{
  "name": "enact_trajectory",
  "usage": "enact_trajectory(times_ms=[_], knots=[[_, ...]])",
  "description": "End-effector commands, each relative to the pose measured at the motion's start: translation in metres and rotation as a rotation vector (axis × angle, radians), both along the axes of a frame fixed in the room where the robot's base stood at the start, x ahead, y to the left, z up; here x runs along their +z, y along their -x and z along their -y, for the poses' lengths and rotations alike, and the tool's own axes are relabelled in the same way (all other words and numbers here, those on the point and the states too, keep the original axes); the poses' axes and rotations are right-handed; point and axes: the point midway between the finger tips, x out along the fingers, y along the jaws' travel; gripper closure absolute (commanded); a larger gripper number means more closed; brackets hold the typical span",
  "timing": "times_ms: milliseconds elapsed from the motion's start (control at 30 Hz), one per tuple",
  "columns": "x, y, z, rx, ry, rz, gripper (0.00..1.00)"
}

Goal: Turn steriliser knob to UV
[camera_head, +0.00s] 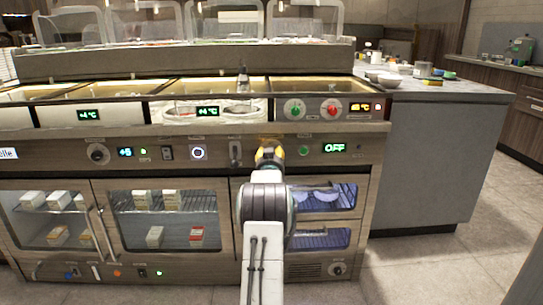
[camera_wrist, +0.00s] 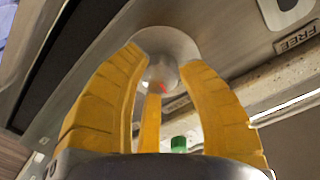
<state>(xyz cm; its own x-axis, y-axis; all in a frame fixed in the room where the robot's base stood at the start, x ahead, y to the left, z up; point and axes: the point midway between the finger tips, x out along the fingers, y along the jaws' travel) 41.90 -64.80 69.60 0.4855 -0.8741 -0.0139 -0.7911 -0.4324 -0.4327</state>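The steriliser knob (camera_wrist: 164,72) is a silver round knob on a pale disc, with a small red mark near its middle, in the wrist view. The yellow fingers of my gripper (camera_wrist: 165,70) stand on both sides of it, their tips close in against it. In the head view my gripper (camera_head: 270,153) is at the control panel, left of the display (camera_head: 334,148) that reads OFF in green. The knob is hidden behind my gripper there. The knob's pointer and any UV mark cannot be made out.
A slider switch (camera_head: 235,153) is left of my gripper, and a green light (camera_head: 304,151) is to its right. Green and red knobs (camera_head: 314,109) sit above. Below is a glass-fronted drawer (camera_head: 330,198). Another knob (camera_head: 97,153) is at far left. Floor at right is clear.

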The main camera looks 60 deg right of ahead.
Motion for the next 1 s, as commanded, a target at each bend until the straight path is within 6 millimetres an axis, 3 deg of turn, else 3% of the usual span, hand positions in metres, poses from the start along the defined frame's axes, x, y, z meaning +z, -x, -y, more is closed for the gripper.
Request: enact_trajectory(times_ms=[267,667,1000], knots=[[-0.001,-0.001,-0.001,0.002,-0.001,-0.002,0.41],[0.000,0.002,-0.003,0.000,0.001,0.000,0.41],[0.001,0.017,-0.031,0.000,0.000,-0.001,0.41]])
